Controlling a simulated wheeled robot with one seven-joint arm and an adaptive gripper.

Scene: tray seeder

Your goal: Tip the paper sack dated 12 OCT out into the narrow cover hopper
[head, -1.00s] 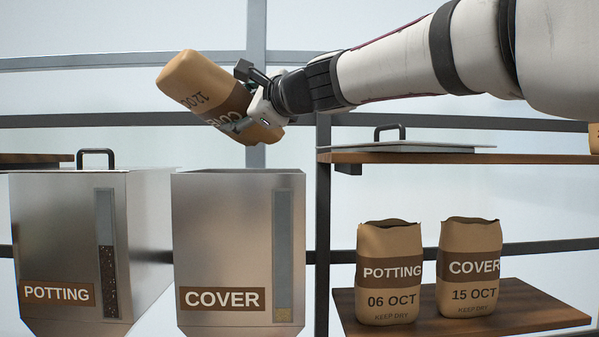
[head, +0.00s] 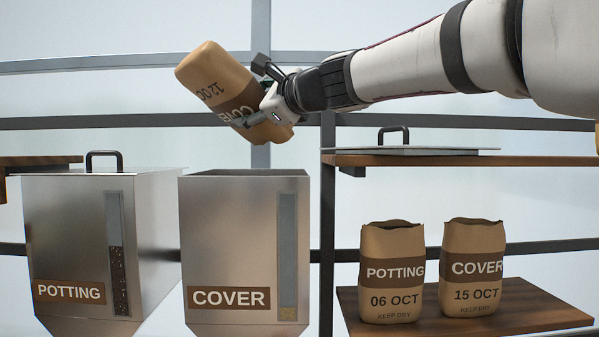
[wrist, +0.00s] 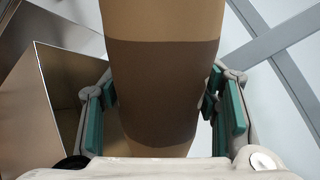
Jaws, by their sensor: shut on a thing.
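The paper sack dated 12 OCT (head: 218,78) is brown with a dark band and upside-down lettering. It is tilted well past level, its lower end toward the lower right. My gripper (head: 262,108) is shut on it around the band; the sack (wrist: 160,85) fills the middle of the wrist view between the finger pads. The narrow cover hopper (head: 235,240) is a steel box labelled COVER with an open top. The sack hangs above its opening, toward the right side, apart from the rim. Its sight window shows a little pale material at the bottom. The sack's mouth is not clearly seen.
The lidded potting hopper (head: 75,240) stands left, dark material in its window. Two upright sacks, POTTING 06 OCT (head: 391,290) and COVER 15 OCT (head: 471,285), stand on a wooden shelf (head: 520,305). A loose lid (head: 415,151) lies on the upper shelf at right.

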